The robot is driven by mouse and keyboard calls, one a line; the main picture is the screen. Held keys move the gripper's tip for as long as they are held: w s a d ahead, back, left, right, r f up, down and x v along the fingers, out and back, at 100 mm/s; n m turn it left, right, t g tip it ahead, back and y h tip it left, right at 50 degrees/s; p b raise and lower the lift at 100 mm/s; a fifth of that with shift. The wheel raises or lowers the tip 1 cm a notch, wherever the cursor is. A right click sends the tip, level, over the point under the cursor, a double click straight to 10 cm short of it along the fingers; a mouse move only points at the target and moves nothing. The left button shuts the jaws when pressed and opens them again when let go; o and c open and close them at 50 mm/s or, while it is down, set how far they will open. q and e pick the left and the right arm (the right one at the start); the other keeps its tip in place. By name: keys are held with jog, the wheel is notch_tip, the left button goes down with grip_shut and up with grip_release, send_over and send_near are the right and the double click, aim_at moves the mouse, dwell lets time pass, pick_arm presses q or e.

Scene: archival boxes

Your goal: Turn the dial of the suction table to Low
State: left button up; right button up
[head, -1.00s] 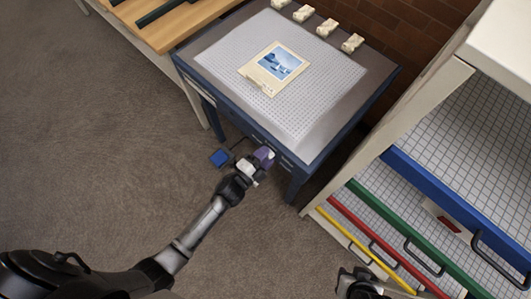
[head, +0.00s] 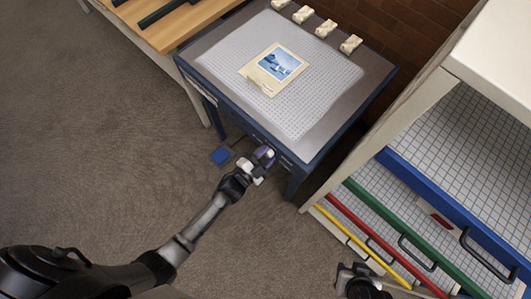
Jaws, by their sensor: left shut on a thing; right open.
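The suction table (head: 215,50) has a blue frame and a perforated light top. My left gripper (head: 264,155) is at the table's front face, below the top edge. It is shut on the dial (head: 267,151), a purple-grey knob mostly hidden by the fingers. I cannot read the dial's setting from here. My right gripper (head: 345,272) is open and empty near the bottom edge, in front of the drawer rack.
A picture sheet (head: 273,68) lies on the perforated top, with several cream weights (head: 326,28) along the back edge. A rack with coloured drawer fronts (head: 440,200) stands at right. A wooden bench (head: 165,28) stands at upper left.

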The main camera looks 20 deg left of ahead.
pick_arm(q)
jog(key=o, duration=0.9)
jog(key=shift+o, duration=0.2)
jog(key=shift+s+a, duration=0.15)
jog(key=shift+s, duration=0.3)
jog(key=p+v, duration=0.1)
jog(key=v, duration=1.2)
jog(key=shift+p, duration=0.4)
jog(key=shift+r, duration=0.1)
jog(key=shift+w, duration=0.1)
